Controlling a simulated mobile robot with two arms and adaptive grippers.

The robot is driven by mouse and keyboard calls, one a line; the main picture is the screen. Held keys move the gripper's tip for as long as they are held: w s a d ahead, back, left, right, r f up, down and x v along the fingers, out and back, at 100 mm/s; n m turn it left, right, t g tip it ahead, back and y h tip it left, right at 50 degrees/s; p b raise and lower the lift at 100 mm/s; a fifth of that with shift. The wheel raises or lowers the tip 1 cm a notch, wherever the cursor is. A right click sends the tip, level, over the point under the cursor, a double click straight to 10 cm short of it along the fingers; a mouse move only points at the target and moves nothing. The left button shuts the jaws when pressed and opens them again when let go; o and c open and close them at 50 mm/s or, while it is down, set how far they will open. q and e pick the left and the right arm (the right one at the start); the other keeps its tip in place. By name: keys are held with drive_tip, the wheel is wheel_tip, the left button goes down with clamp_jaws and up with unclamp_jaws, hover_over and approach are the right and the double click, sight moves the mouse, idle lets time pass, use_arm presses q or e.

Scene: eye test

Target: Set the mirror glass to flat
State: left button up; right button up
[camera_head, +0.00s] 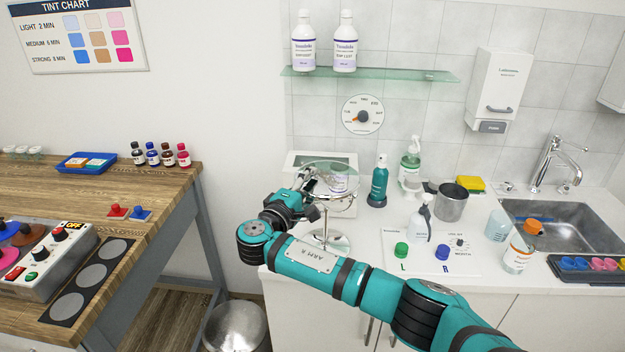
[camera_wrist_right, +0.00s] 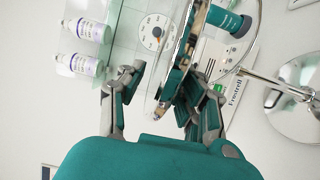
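The round mirror glass (camera_head: 318,167) sits on a chrome stand with a round foot (camera_head: 325,241) on the white counter. It looks close to level in the head view; whether it is exactly flat I cannot tell. In the right wrist view the glass (camera_wrist_right: 176,62) shows nearly edge-on, roughly square to its stem. My right gripper (camera_head: 308,178) is at the near left rim. Its fingers (camera_wrist_right: 168,88) are spread, with the rim between them. One finger is clear of the glass; contact at the other is unclear. My left gripper is out of view.
A white box (camera_head: 299,160) stands close behind the mirror, a teal bottle (camera_head: 379,186) to its right. A glass shelf (camera_head: 385,74) with two bottles (camera_head: 345,45) hangs above. A wall dial (camera_head: 363,116) is behind. A panel with knobs (camera_head: 475,262) lies to the right.

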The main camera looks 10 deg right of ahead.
drive_tip(key=v, duration=1)
drive_tip(key=shift+s+a, duration=0.15)
drive_tip(key=shift+a, duration=0.05)
